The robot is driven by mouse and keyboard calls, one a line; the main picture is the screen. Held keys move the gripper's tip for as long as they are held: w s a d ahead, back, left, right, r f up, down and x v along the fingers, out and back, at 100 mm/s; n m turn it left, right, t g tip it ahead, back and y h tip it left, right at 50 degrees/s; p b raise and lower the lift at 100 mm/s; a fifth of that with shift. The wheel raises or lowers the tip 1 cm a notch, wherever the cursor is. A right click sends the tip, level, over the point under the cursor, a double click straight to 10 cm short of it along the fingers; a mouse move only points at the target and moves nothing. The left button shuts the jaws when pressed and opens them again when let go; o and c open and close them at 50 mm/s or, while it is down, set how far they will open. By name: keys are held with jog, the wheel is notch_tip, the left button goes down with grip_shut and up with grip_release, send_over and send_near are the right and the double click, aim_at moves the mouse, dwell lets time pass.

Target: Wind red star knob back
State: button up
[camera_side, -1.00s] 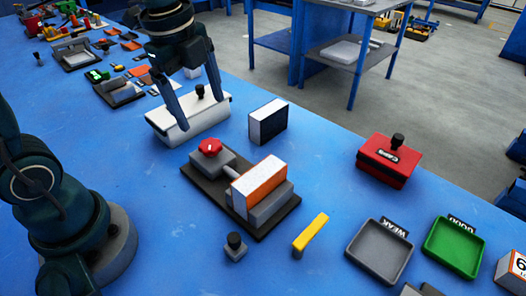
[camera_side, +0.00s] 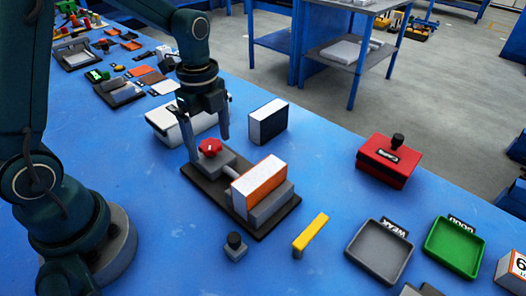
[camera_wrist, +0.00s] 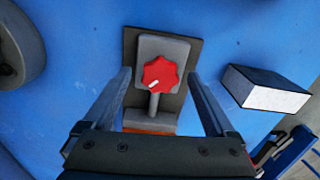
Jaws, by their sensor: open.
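The red star knob (camera_side: 210,147) sits on a grey block at the left end of a dark base plate (camera_side: 256,232). In the wrist view the knob (camera_wrist: 160,74) shows a white mark toward its lower left. A rod runs from its block toward an orange and white panel (camera_side: 259,185) held against a grey block. My gripper (camera_side: 208,144) is open and points down, its fingers on either side of the knob in the side view. In the wrist view my fingers (camera_wrist: 160,72) stand apart with the knob between them, and neither appears to touch it.
A black and white block (camera_side: 268,122) stands behind the fixture, and a white box (camera_side: 175,125) is just behind my gripper. A yellow bar (camera_side: 311,235) and a small black-topped knob (camera_side: 235,246) lie in front. A red box (camera_side: 388,160) and grey (camera_side: 379,251) and green trays (camera_side: 454,247) are at right.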

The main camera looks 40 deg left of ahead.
jog(key=c, duration=1.4)
jog(key=shift+o, duration=0.2)
jog(key=n, duration=0.6)
jog(key=shift+n, duration=0.3)
jog(key=n, duration=0.6)
jog(key=shift+r, duration=0.1)
jog(key=n, duration=0.6)
jog(key=shift+n, duration=0.4)
jog(key=n, duration=0.6)
jog(key=shift+n, duration=0.4)
